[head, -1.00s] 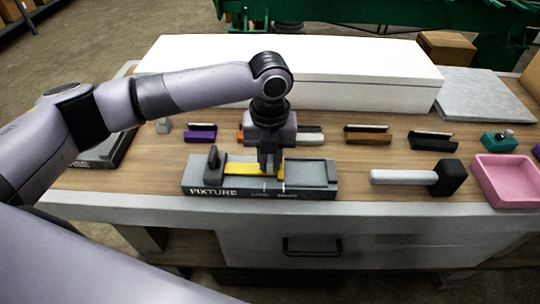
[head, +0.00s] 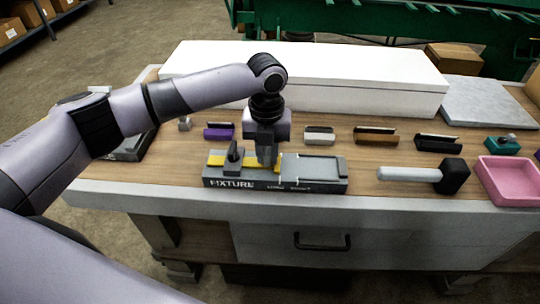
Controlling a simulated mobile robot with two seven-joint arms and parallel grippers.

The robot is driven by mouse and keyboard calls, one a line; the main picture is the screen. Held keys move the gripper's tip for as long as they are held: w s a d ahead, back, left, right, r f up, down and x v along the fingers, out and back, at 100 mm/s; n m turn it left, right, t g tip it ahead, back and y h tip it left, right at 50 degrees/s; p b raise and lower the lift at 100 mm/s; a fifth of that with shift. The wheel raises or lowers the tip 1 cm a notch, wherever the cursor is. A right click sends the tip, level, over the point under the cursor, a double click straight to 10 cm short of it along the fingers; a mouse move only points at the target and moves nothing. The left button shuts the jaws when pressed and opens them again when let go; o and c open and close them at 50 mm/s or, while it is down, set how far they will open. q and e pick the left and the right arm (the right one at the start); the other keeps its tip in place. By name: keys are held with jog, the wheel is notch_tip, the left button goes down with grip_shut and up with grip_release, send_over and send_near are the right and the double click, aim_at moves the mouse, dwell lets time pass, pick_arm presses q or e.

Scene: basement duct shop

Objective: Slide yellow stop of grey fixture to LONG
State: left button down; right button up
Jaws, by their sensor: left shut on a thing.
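The grey fixture (head: 318,170) lies on the bench near its front edge, with FIXTURE lettered on its front face. Its yellow stop (head: 216,160) lies along the channel, with one end showing left of a dark upright clamp and more yellow beside the fingers. My left gripper (head: 266,163) points down over the fixture and is shut on the yellow stop, hiding part of it. Two small labels on the front face, right of FIXTURE, are too blurred to read surely. The channel's right part is bare. My right gripper is not in view.
A long white box (head: 320,85) stands behind. Several small coloured blocks line the bench between it and the fixture. A mallet (head: 410,174) and a pink tray (head: 508,178) lie to the right. A drawer handle (head: 322,242) is below the front edge.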

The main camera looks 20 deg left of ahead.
pick_arm(q)
jog(key=shift+a, duration=0.25)
jog(key=c, duration=1.1)
grip_release()
jog(key=shift+a, duration=0.1)
jog(key=shift+r, duration=0.35)
notch_tip(320, 180, up, 7)
jog(key=shift+f, duration=0.2)
jog(key=shift+s+f, duration=0.1)
jog(key=shift+s, duration=0.05)
